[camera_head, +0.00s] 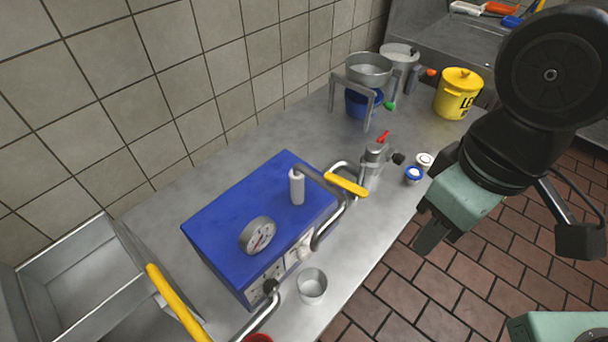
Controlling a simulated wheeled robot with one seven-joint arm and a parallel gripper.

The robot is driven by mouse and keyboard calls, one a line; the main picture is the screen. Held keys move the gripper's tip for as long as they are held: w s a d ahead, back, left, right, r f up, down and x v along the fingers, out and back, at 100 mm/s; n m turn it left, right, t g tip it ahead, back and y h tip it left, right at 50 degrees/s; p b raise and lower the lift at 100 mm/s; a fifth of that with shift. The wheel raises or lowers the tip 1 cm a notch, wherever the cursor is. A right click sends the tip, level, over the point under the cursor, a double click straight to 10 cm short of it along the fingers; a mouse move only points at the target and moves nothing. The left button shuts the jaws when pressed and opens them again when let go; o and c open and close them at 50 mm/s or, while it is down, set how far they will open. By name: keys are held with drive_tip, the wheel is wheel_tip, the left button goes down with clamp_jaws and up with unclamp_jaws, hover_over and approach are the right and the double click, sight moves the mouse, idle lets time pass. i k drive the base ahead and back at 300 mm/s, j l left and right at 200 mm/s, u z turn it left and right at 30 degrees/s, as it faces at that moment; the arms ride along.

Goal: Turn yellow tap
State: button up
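A yellow handle (346,184) sits on the metal pipework at the right side of a blue machine (240,205). A second, longer yellow handle (178,303) lies slanted at the machine's lower left. The frame does not show which one is the task's tap. My gripper (432,233) is at the right, over the counter's front edge and the tiled floor, clear of both handles. Its green-grey body points down and left. Its fingers overlap in this view, so their opening is hidden. I see nothing held in it.
A metal cylinder (374,167) with a red lever stands right of the nearer pipes. A steel cup (312,286) stands by the machine's front. Two small jars, a yellow bucket (459,92) and a pot on a stand (369,70) are farther back. A metal sink (75,262) is at left.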

sight(332, 179)
drive_tip(key=k+l+u, duration=0.1)
drive_tip(key=k+u, duration=0.15)
drive_tip(key=k, duration=0.2)
drive_tip(key=u, duration=1.35)
